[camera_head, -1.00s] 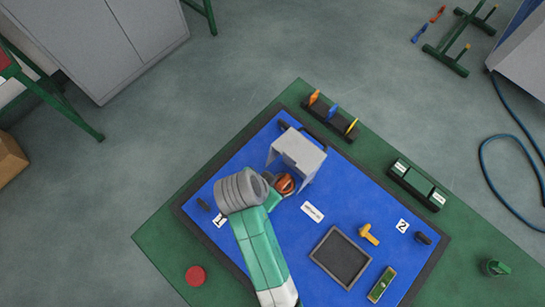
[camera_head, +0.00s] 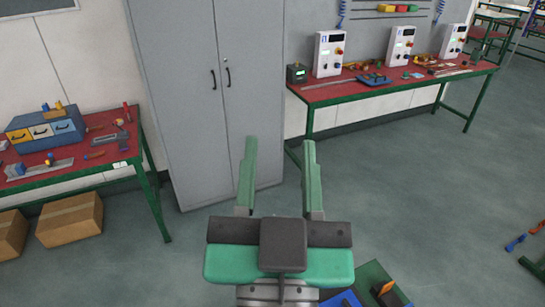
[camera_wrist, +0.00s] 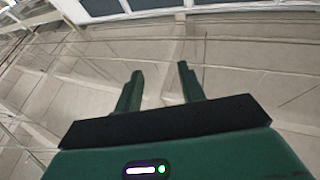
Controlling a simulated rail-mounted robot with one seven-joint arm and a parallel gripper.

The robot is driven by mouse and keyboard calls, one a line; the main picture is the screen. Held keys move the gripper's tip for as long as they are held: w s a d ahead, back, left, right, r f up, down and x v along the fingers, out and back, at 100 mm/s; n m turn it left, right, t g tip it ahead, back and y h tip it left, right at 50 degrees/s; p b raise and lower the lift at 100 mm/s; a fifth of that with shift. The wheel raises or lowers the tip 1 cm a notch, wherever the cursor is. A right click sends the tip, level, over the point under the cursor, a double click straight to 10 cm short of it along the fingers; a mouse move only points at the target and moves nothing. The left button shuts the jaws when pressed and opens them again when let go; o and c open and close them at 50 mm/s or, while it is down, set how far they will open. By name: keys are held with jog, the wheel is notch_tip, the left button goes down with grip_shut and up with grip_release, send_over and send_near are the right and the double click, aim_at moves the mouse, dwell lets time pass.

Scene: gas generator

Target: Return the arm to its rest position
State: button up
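My gripper (camera_head: 279,178) is raised in the head view, with its two green fingers pointing up and spread apart. Nothing is between the fingers. In the wrist view, my gripper (camera_wrist: 159,85) also shows both fingers apart with an empty gap. Behind the fingers there is only a pale, beam-lined surface, far off and blurred. The blue and green work board (camera_head: 347,299) is mostly out of view, with only a corner showing at the bottom of the head view.
A grey cabinet (camera_head: 217,80) stands behind my gripper. A red-topped bench (camera_head: 350,92) with control boxes stands at the back right, and another bench (camera_head: 103,150) at the left. Cardboard boxes (camera_head: 70,219) sit on the floor. Open floor (camera_head: 440,190) lies to the right.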

jog(key=s+r+n+t, duration=0.1)
jog(key=s+r+t, duration=0.1)
jog(key=s+r, duration=0.2)
jog(key=shift+a+r+n+y, duration=0.3)
jog(key=shift+a+r+y, duration=0.1)
jog(key=shift+r, duration=0.2)
jog(key=shift+s, duration=0.1)
